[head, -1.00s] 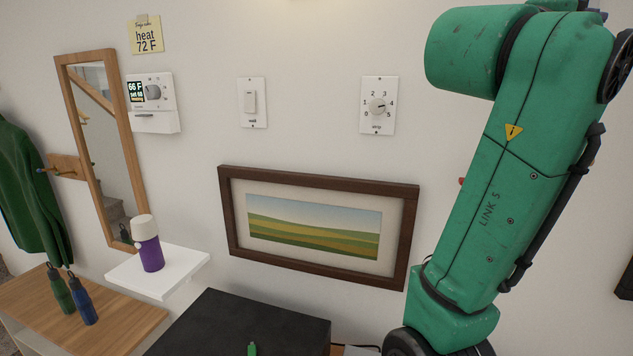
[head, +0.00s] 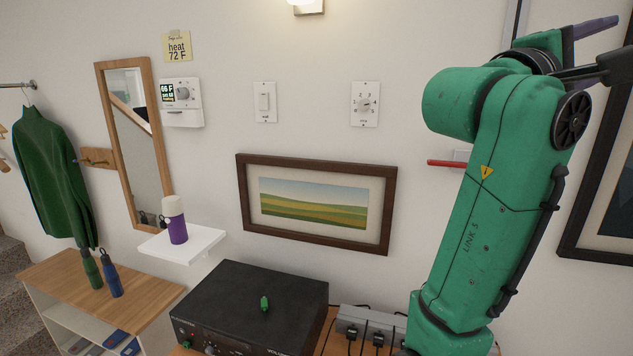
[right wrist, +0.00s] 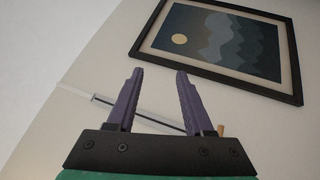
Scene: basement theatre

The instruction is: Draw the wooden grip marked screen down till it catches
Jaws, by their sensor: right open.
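My right gripper (head: 598,28) is at the top right of the head view, partly cut off, with a purple finger showing. In the right wrist view the right gripper (right wrist: 158,75) has its two purple fingers apart with nothing held between them. A small tan, wood-coloured piece (right wrist: 221,130) shows just beyond the right finger's base; it may be the wooden grip, mostly hidden. A thin pale bar with a dark edge (right wrist: 108,101) runs slantwise behind the fingers. No screen or its marking can be made out. My left gripper is not in view.
A framed dark mountain picture (right wrist: 215,42) hangs near the right gripper. A red bar (head: 445,163) sticks out beside my right arm. A landscape picture (head: 316,239), dial (head: 364,105), and switch (head: 264,103) are on the wall. A black amplifier (head: 250,295) stands below.

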